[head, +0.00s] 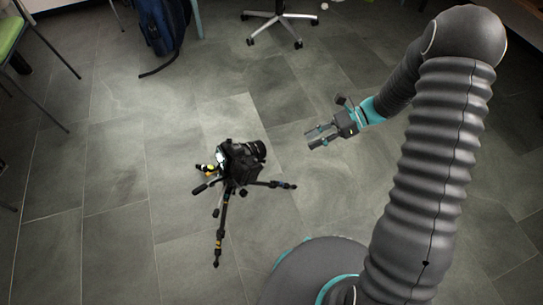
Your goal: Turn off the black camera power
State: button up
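A black camera (243,160) sits on top of a small black tripod (222,226) on the tiled floor, left of the picture's middle. Its lens points to the upper right. The camera's power switch is too small to make out. My gripper (314,138) is to the right of the camera, apart from it. Its two fingers are spread and point left toward the camera, with nothing between them.
A blue backpack (161,25) lies at the top left. A wheeled chair base (279,22) stands at the top middle. A green-seated chair (10,36) is at the left edge. The grey floor around the tripod is clear.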

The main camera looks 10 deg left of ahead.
aim_at(262, 161)
jog(key=s+a+f, duration=0.2)
jog(key=a+f, duration=0.1)
jog(key=a, duration=0.3)
jog(key=s+a+f+m, duration=0.1)
jog(key=s+a+f, duration=0.1)
jog(key=a+f, duration=0.2)
jog(key=shift+s+a+f+y, duration=0.3)
jog(key=shift+s+a+y, duration=0.1)
jog(key=shift+a, duration=0.75)
grip_shut()
